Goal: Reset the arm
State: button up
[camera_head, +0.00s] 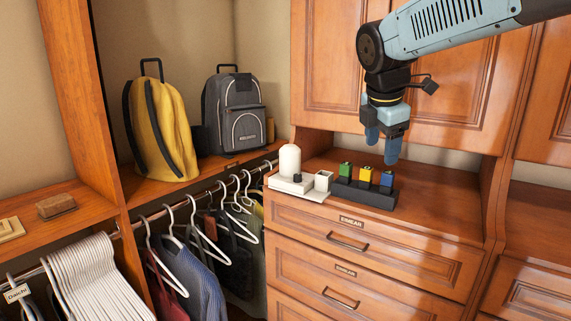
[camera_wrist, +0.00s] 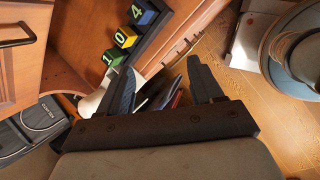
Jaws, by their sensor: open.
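My gripper (camera_head: 381,152) hangs from my arm above the dresser top, over the back of the dark block holder. In the wrist view its two fingers (camera_wrist: 163,88) are spread apart with nothing between them. The dark holder (camera_head: 362,194) stands on the dresser and carries a green, a yellow and a blue block. In the wrist view the blocks read 1 (camera_wrist: 109,58), 0 (camera_wrist: 124,37) and 4 (camera_wrist: 142,15). The gripper is apart from the blocks.
A white bottle (camera_head: 289,161) on a white tray (camera_head: 297,191) and a small white cup (camera_head: 323,180) stand left of the holder. A yellow backpack (camera_head: 160,130) and a grey backpack (camera_head: 233,112) sit on a shelf. The dresser top (camera_head: 440,213) is clear at right.

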jog(key=s+d+f+m+y, duration=0.1)
jog(key=s+f+m, duration=0.3)
jog(key=s+m, duration=0.4)
jog(key=s+d+f+m+t+y, duration=0.1)
jog(key=s+f+m, duration=0.4)
jog(key=s+m, duration=0.3)
jog(key=m, duration=0.4)
jog(key=shift+m, duration=0.4)
